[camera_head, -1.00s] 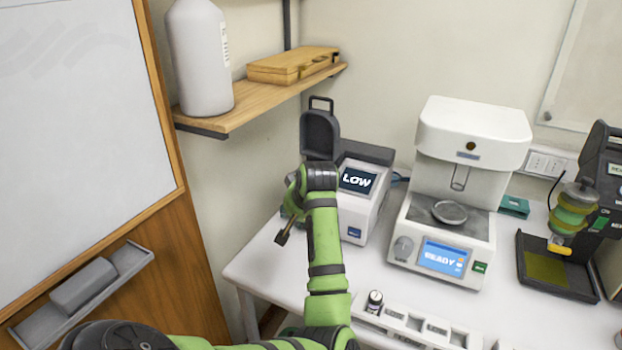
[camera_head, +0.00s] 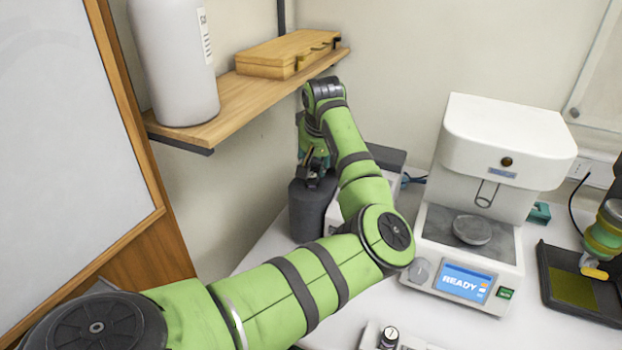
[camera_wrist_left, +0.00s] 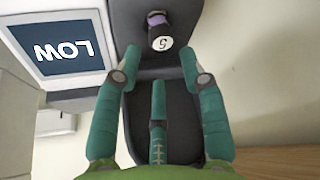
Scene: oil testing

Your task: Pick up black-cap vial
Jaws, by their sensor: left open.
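A small black-cap vial (camera_wrist_left: 160,38) with a purple band and a "5" on its cap stands in the dark part of the LOW machine, at the top middle of the left wrist view. My left gripper is open, with its teal fingers spread (camera_wrist_left: 160,68) just short of the vial, which is not between them. In the head view the gripper (camera_head: 314,160) is small and partly hidden at the end of my left arm, beside the machine. Another dark-capped vial (camera_head: 388,337) stands at the bottom of the head view.
The LOW screen (camera_wrist_left: 60,38) is close to the gripper; in the head view my arm covers it. A wooden shelf (camera_head: 222,112) with a white bottle (camera_head: 175,65) and a wooden case (camera_head: 287,54) is behind left. A READY machine (camera_head: 470,235) stands right of my arm.

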